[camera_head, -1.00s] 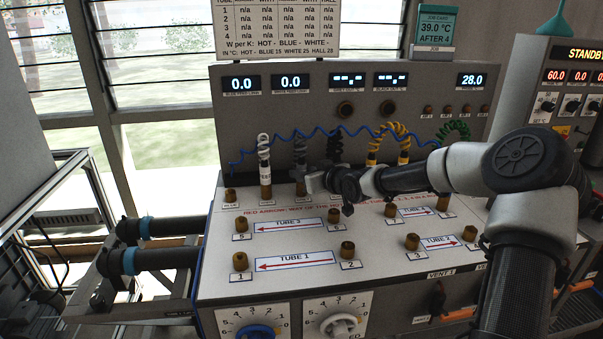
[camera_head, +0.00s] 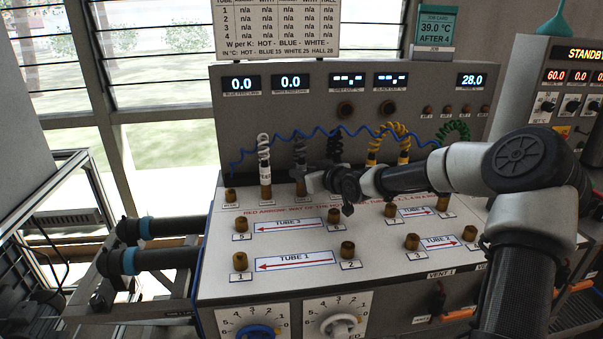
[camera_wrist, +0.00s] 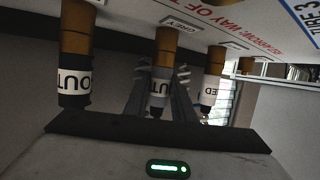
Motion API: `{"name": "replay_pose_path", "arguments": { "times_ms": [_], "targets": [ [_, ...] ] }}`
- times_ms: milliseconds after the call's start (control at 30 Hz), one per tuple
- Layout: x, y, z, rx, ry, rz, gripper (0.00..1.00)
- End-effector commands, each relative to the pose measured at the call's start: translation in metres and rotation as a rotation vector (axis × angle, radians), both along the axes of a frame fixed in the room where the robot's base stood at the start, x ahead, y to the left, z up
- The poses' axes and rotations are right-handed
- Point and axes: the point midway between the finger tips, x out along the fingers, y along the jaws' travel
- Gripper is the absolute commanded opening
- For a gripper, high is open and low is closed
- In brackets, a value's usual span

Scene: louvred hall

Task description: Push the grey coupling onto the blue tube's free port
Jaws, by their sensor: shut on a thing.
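In the head view, the grey coupling (camera_head: 300,168) hangs below a grey coiled hose at the back of the sloping panel. My gripper (camera_head: 305,186) is at this coupling, coming from the right. In the wrist view, which is upside down, the grey coupling (camera_wrist: 159,92) sits in line with a brass port labelled GREY, between the two fingers of my gripper (camera_wrist: 160,105). The gripper is shut on it. A thin wavy blue line (camera_head: 320,132) runs along the back panel. I cannot tell which port is the blue tube's free one.
A white coupling marked FEED (camera_head: 265,172) stands close on the left; a black coiled hose (camera_head: 335,150) is close on the right. Brass ports stand around the TUBE 1 arrow (camera_head: 295,261) and TUBE 3 arrow (camera_head: 290,225). The OUT coupling (camera_wrist: 74,82) is near a finger.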

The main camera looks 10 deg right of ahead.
Motion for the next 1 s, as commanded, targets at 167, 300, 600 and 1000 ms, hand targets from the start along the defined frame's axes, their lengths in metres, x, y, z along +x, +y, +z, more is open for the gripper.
{"name": "replay_pose_path", "arguments": {
  "times_ms": [167,300,600,1000],
  "targets": [
    [0.001,0.0,0.003,0.001,-0.004,0.0,0.0],
    [0.001,0.0,0.007,0.001,-0.004,0.0,0.0],
    [0.0,0.0,0.014,0.0,-0.002,0.0,0.0],
    [0.0,0.0,0.062,0.001,-0.002,-0.001,0.0]
  ]
}}
